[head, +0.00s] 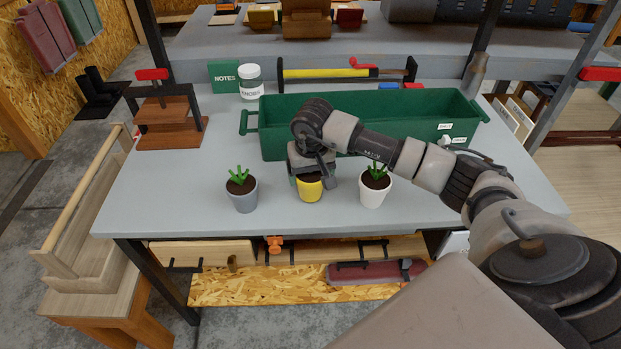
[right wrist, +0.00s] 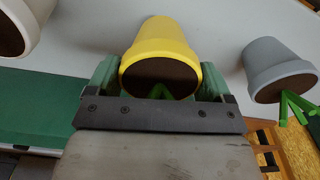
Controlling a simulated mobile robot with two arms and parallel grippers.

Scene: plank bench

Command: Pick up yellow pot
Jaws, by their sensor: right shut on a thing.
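The yellow pot (head: 310,190) stands upright on the grey bench, between a grey pot and a white pot. My right gripper (head: 313,176) reaches down over it from above and hides its top in the head view. In the right wrist view the yellow pot (right wrist: 160,52) sits between the two green fingers of my right gripper (right wrist: 160,78), which is shut on it. Dark soil and a bit of green plant show at its rim. My left gripper is not in view.
The grey pot (head: 242,193) is to the left and the white pot (head: 374,188) to the right, both with green plants. A long green trough (head: 280,115) lies behind. A jar (head: 251,82) and a wooden clamp stand (head: 167,120) are at the back left. The bench front left is clear.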

